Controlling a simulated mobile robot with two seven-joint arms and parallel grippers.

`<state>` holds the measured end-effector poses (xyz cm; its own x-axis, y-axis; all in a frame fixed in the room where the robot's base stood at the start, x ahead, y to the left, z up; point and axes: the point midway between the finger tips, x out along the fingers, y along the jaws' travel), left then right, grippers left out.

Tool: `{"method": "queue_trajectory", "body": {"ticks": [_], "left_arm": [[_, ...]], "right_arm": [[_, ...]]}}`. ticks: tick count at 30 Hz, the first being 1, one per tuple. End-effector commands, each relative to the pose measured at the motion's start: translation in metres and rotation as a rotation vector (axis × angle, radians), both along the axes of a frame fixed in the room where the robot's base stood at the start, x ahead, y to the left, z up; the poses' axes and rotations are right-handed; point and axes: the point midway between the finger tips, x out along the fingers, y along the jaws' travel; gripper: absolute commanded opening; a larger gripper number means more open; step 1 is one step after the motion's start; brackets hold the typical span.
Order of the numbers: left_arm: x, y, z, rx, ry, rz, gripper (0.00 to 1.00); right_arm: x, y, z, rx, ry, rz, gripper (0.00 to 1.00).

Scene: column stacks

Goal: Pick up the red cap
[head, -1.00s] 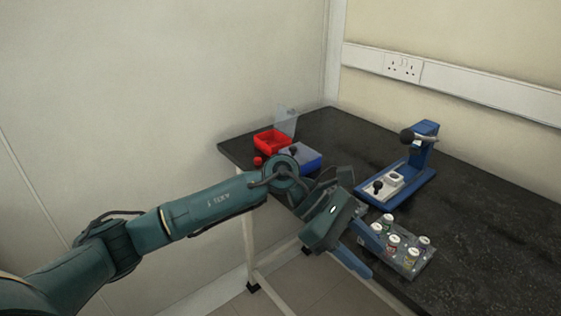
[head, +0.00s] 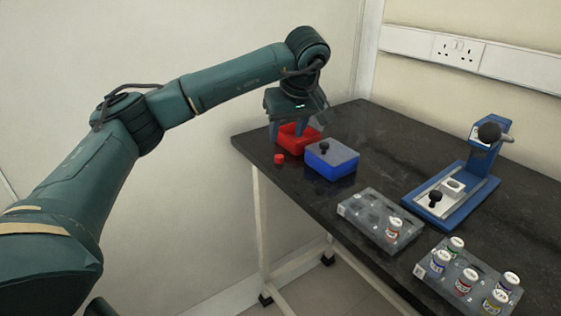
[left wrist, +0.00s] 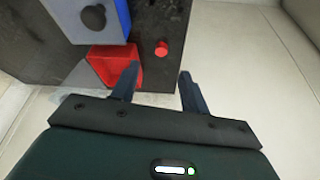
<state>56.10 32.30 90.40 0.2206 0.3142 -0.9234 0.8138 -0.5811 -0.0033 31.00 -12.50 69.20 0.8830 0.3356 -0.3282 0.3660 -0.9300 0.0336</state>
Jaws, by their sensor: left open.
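The red cap (head: 279,158) is a small red cylinder on the black table near its left edge, in front of an open red box. It also shows in the left wrist view (left wrist: 161,48), beyond the gap between the fingers. My left gripper (head: 289,130) is open and points down over the red box area, above and behind the cap in the head view. Its fingers (left wrist: 159,70) are apart with nothing between them. My right gripper is not in view.
The red box (head: 291,144) stands beside a blue box (head: 320,167) with a black knob on its lid. Two grey racks (head: 360,218) with capped vials stand nearer the front. A blue press-like stand (head: 462,207) is at the right. The table's left edge is close to the cap.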

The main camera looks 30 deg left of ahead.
Motion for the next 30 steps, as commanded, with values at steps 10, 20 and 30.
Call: {"method": "queue_trajectory", "body": {"ticks": [10, 20, 30], "left_arm": [[0.007, 0.01, -0.031, -0.002, 0.0, 0.001, 0.45], [0.013, 0.025, -0.072, -0.003, 0.0, 0.001, 0.45], [0.015, 0.027, -0.075, -0.003, -0.002, 0.0, 0.39]], "right_arm": [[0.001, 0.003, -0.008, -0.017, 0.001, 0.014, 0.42], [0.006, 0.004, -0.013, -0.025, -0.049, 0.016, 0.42], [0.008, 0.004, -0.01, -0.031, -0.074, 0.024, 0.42]]}}
